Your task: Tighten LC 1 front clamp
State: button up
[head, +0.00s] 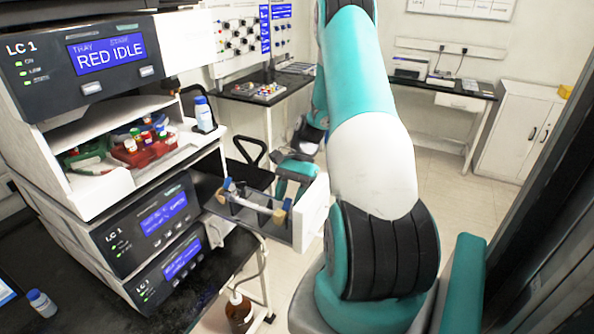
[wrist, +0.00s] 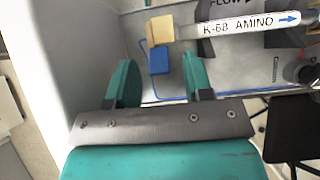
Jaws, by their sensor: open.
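A column labelled K-6B AMINO (wrist: 250,25) lies in the pulled-out drawer of the LC 1 stack; its label arrow points right in the wrist view. Its end near the drawer's white front (head: 311,212) has a tan piece (wrist: 160,31), also visible in the head view (head: 280,217). A blue clamp tab (wrist: 158,60) sits just below that piece in the wrist view. My gripper (wrist: 158,72) is open, one teal finger on each side of the blue tab's line. I cannot tell whether either finger touches it. In the head view my gripper (head: 290,182) is just behind the drawer.
The LC 1 stack (head: 110,240) stands at left; its top display reads RED IDLE (head: 108,54). Colored-cap vials and trays (head: 140,145) sit in its open bay. A brown bottle (head: 239,312) is below the drawer. A black chair (wrist: 293,130) is near my gripper. Floor is clear at right.

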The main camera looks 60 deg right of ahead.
jog(key=p+v, duration=0.2)
jog(key=v, duration=1.4)
jog(key=shift+r+p, duration=0.25)
jog(key=shift+p, duration=0.1)
jog(key=w+a+r+n+h+b, duration=0.15)
jog(key=a+n, duration=0.25)
jog(key=a, duration=0.5)
jog(key=w+a+r+n+b, duration=0.2)
jog(key=w+a+n, duration=0.1)
jog(key=a, duration=0.6)
jog(key=w+a+r+n+h+b, duration=0.1)
jog(key=w+a+r+n+b, duration=0.2)
jog(key=a, duration=0.7)
jog(key=s+a+f+n, duration=0.1)
jog(key=s+a+n, duration=0.5)
jog(key=a, duration=0.5)
jog(key=s+a+f+n+b, duration=0.2)
jog(key=s+a+n, duration=0.5)
jog(key=s, duration=0.5)
jog(key=shift+s+a+f+n+t+h+b, duration=0.2)
jog(key=shift+a+f+n+t+h+b, duration=0.15)
jog(key=shift+a+f+n+h, duration=0.25)
